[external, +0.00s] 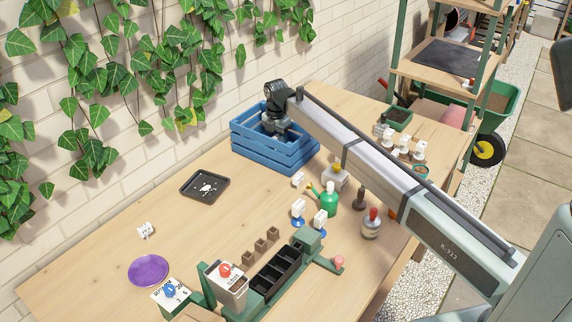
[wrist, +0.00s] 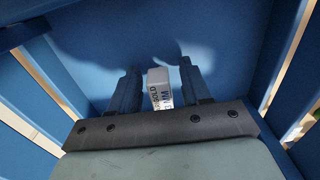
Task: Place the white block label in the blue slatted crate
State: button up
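The blue slatted crate (external: 268,150) stands at the back of the table, against the wall side. My gripper reaches down into it, and its fingertips are hidden by the crate in the external view. In the wrist view my gripper (wrist: 160,88) is inside the crate, with blue walls and floor around it. A white block label (wrist: 159,88) with dark printed letters sits between the two dark fingers. A narrow gap shows on each side of it, so the fingers are open around it. Whether the block rests on the crate floor is hard to tell.
Other small white blocks stand on the table, one near the crate (external: 298,180) and one at the left (external: 146,230).

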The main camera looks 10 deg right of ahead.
aim_at(276, 135)
notch_tip(276, 135, up, 12)
jog(key=shift+r, duration=0.2)
dwell(0.7)
